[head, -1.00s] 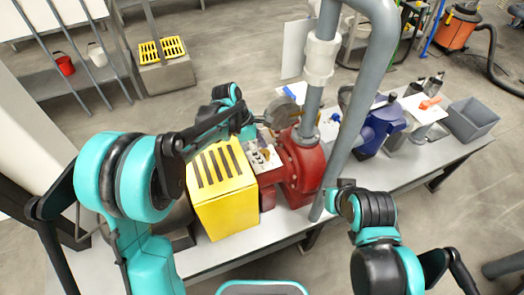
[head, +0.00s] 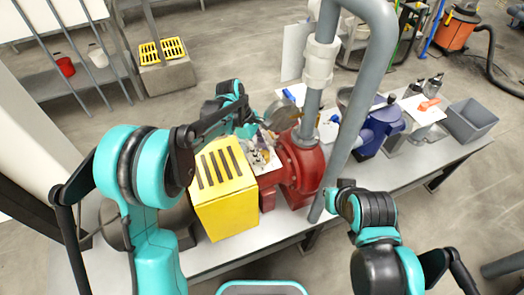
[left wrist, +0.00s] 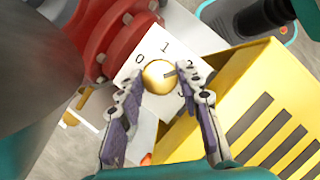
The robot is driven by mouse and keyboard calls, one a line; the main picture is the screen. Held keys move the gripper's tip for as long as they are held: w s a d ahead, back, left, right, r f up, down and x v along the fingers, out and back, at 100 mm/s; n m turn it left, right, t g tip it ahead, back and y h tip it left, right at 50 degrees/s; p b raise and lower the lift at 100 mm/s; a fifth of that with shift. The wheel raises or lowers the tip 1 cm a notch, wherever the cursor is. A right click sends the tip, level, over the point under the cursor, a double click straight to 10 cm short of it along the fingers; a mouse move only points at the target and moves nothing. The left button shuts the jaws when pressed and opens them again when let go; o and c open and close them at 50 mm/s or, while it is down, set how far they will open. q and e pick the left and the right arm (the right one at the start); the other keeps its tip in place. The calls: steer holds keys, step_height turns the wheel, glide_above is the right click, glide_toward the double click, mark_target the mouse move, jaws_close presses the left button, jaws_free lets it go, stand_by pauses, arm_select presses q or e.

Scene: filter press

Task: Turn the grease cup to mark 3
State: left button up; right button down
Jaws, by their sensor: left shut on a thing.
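The brass grease cup (left wrist: 159,75) sits in front of a white plate (left wrist: 128,68) in the left wrist view. A dark line on the cup points right, roughly toward the partly covered mark. My left gripper (left wrist: 160,88) has one finger on each side of the cup and is shut on it. In the head view my left gripper (head: 262,143) is above the plate area; the cup cannot be made out there. My right gripper (head: 336,190) is by the grey pipe, its fingers unclear.
A yellow slotted guard (head: 225,195) stands close beside the left gripper. A red pump housing (head: 302,172) and a tall grey pipe (head: 357,110) stand to its right. A blue machine (head: 381,128) and a grey bin (head: 470,120) are farther right on the bench.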

arm_select(q)
steer(key=shift+m+g, duration=0.5)
steer(key=shift+m, duration=0.7)
steer(key=shift+y, duration=0.3)
steer(key=o, duration=1.2)
steer(key=shift+w, duration=0.1)
steer(key=shift+c, duration=0.2)
steer(key=v, duration=1.2)
